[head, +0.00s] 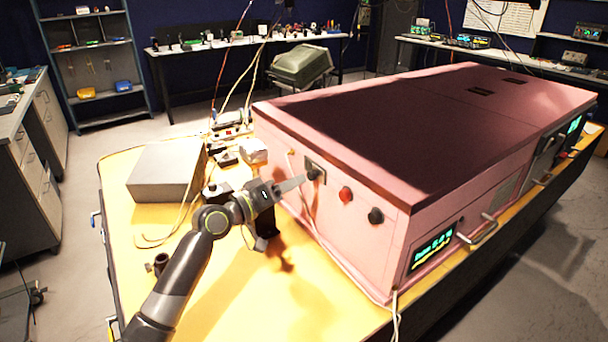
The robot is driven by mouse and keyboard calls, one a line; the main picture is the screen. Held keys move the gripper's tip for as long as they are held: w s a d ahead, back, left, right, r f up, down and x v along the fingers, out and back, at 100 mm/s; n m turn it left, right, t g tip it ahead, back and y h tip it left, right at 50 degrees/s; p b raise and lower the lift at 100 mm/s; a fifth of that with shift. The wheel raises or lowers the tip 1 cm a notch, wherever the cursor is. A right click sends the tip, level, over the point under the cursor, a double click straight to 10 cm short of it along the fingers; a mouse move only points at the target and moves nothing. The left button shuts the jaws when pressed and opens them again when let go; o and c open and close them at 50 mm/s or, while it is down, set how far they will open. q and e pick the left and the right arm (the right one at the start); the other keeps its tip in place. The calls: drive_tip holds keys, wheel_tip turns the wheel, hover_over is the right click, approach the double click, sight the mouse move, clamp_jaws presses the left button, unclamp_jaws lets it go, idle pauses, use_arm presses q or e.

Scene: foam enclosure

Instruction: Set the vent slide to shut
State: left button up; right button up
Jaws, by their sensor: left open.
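The pink foam enclosure (345,215) stands on a yellow-topped bench. On its near face, toward the upper left, is a small grey plate with a dark knob, which looks like the vent slide (316,170). My left gripper (292,187) is open, with a grey finger pointing at this plate and its tip close beside the knob. I cannot tell whether it touches. The gripper partly hides the face left of the plate, and the slide's setting is too small to read. My right gripper is not in view.
Right of the plate are a red knob (346,194), a black knob (376,216), a green-lit display (432,246) and a handle (478,230). A grey box (166,172) and cables lie left of my arm. The yellow bench top (315,310) in front is mostly clear.

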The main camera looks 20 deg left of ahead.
sight(309, 176)
use_arm(q)
drive_tip(key=shift+p+x, duration=0.3)
drive_tip(key=shift+x, duration=2)
drive_tip(key=shift+a, duration=0.1)
clamp_jaws()
